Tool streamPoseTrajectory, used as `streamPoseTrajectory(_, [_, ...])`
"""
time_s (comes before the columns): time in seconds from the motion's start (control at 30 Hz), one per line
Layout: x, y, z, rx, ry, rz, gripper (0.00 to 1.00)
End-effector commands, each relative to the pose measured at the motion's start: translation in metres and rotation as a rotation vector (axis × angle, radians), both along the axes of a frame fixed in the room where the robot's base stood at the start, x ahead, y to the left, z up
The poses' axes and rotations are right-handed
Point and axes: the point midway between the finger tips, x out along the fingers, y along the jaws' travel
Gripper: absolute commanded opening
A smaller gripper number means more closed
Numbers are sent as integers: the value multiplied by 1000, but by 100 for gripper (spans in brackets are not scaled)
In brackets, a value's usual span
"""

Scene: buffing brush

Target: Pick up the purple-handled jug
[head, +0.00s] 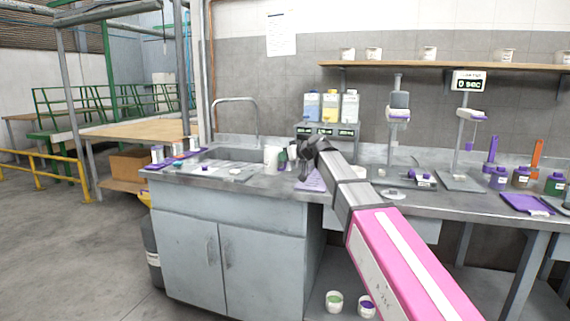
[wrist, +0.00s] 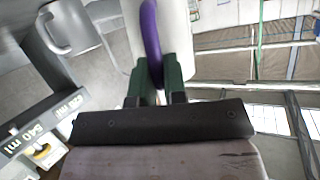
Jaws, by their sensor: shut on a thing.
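The purple-handled jug shows in the wrist view as a pale body (wrist: 177,28) with a curved purple handle (wrist: 150,32). My gripper (wrist: 158,70) has its two dark green fingers on either side of the handle and is shut on it. In the head view my gripper (head: 292,158) is at the end of my arm over the counter, just right of a white jug (head: 271,157) near the sink. My arm and gripper partly hide that spot. I cannot tell whether the jug's base touches the counter.
The counter (head: 240,178) has a sink and tap (head: 257,118) behind the jug. A dispenser with several bottles (head: 331,106) stands behind my gripper. A grey-white mug (wrist: 62,30) shows at the wrist view's upper left. Purple tools and small jars sit farther right.

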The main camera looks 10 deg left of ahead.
Motion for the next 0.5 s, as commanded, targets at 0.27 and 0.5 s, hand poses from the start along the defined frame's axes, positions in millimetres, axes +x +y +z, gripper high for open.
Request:
streamPoseTrajectory(0.27, [-28,7,19,0,-2,2,0])
streamPoseTrajectory(0.5, [-51,13,34,1,-1,1,0])
